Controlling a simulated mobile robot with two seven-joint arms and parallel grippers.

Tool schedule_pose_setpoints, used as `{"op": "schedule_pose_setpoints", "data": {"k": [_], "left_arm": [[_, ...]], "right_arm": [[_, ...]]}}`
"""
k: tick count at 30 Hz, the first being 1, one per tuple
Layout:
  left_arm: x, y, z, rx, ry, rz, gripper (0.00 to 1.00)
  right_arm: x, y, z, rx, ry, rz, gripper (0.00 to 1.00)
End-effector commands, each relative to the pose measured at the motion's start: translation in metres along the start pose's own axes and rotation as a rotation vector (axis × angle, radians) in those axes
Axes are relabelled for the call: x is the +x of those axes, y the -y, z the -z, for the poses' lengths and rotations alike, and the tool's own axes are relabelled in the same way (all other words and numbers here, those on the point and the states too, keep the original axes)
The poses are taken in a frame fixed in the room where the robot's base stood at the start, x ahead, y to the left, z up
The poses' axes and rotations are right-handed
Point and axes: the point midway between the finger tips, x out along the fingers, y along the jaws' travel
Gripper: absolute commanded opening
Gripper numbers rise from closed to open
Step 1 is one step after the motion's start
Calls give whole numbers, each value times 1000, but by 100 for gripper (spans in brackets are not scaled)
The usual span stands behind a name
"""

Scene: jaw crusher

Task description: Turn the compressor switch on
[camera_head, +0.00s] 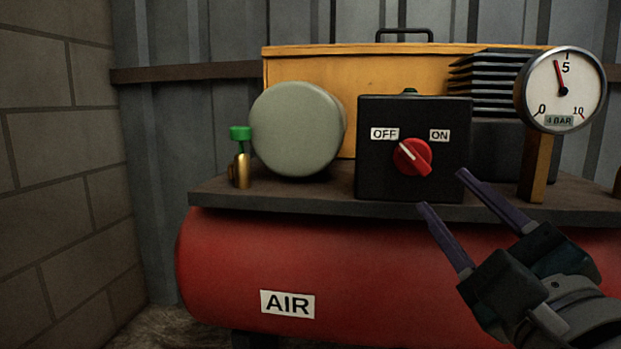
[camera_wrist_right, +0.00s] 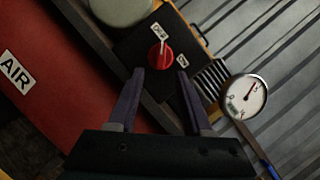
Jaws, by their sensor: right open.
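The compressor switch is a red rotary knob (camera_head: 412,157) on the front of a black box (camera_head: 376,179) on the compressor's deck. Its white mark points up and left toward the OFF label (camera_head: 385,134); the ON label (camera_head: 440,136) is at upper right. My right gripper (camera_head: 441,190) is open and empty, below and right of the knob, apart from it in the picture. In the right wrist view the knob (camera_wrist_right: 160,56) shows ahead, between and beyond the two fingertips (camera_wrist_right: 160,78). My left gripper is in neither view.
A red air tank (camera_head: 230,262) lies under the deck (camera_head: 300,190). A grey cylinder (camera_head: 297,130) and a green-topped brass valve (camera_head: 240,170) stand left of the box. A pressure gauge (camera_head: 563,91) on a post stands at right, its needle near 5. A brick wall (camera_head: 55,150) is at far left.

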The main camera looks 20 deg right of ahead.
Motion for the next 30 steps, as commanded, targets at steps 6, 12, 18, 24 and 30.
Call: {"op": "schedule_pose_setpoints", "data": {"k": [6, 12, 18, 24, 30], "left_arm": [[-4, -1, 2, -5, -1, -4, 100], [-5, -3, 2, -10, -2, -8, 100], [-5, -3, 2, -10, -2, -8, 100], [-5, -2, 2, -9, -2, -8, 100], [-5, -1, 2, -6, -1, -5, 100]], "right_arm": [[44, 3, -1, 4, 0, 6, 50], [72, 1, -1, 4, -1, 3, 50], [82, 2, 0, 4, -1, 3, 50], [82, 1, 0, 5, -1, 2, 50], [81, 1, 0, 5, -1, 2, 30]]}}
